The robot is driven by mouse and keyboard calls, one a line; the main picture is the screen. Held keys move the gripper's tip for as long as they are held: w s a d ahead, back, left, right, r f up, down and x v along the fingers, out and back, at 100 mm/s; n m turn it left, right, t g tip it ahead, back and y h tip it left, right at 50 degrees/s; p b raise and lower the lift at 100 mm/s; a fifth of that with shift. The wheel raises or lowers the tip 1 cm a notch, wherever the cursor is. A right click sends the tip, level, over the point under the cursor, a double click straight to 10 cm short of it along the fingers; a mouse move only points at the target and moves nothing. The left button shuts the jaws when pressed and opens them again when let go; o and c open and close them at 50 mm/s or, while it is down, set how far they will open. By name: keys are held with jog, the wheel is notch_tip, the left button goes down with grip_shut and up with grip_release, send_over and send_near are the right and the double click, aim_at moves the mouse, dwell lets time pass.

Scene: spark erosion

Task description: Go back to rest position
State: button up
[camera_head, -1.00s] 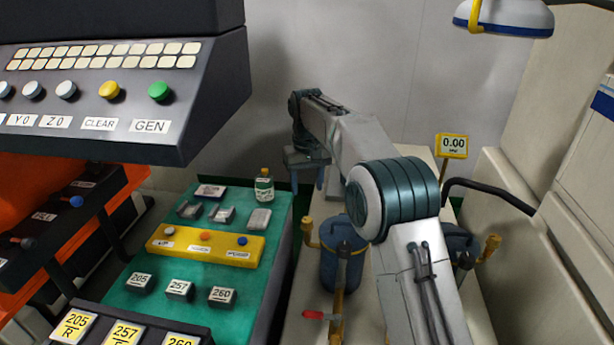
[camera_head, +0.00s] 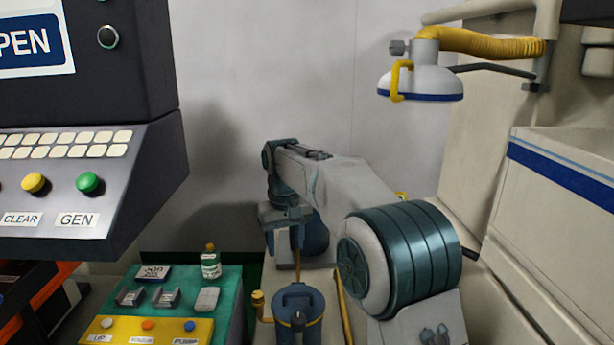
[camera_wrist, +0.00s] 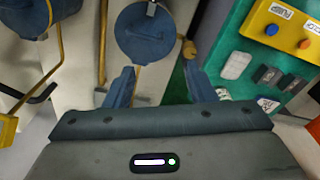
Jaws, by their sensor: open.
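My gripper (camera_head: 284,235) hangs at the end of my raised arm, left of the picture's middle in the head view, with its fingers pointing down. In the wrist view its two blue fingers (camera_wrist: 159,88) stand apart with nothing between them, so it is open and empty. Below it in the wrist view are a blue lidded canister (camera_wrist: 145,32) and part of the green bench top (camera_wrist: 222,60). The canister also shows in the head view (camera_head: 298,318), in front of the gripper.
A green mat bench (camera_head: 228,290) carries a small bottle (camera_head: 210,264), several small blocks and a yellow button bar (camera_head: 150,330). A dark control panel (camera_head: 130,190) overhangs at left. A white lamp head (camera_head: 421,84) hangs at upper right. A grey wall stands behind my arm.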

jog(key=s+d+r+m+t, duration=0.1)
jog(key=s+d+r+m, duration=0.1)
jog(key=s+d, duration=1.2)
jog(key=s+d+f+m, duration=0.1)
jog(key=s+d+f, duration=0.1)
jog(key=s, duration=0.3)
jog(key=s+d+f+m+t, duration=0.1)
jog(key=s+d+f, duration=0.2)
jog(key=s, duration=0.2)
jog(key=s+d+f, duration=0.2)
jog(key=s+f, duration=0.1)
jog(key=s, duration=0.3)
jog(key=shift+d+m, duration=0.2)
jog(key=shift+m, duration=0.2)
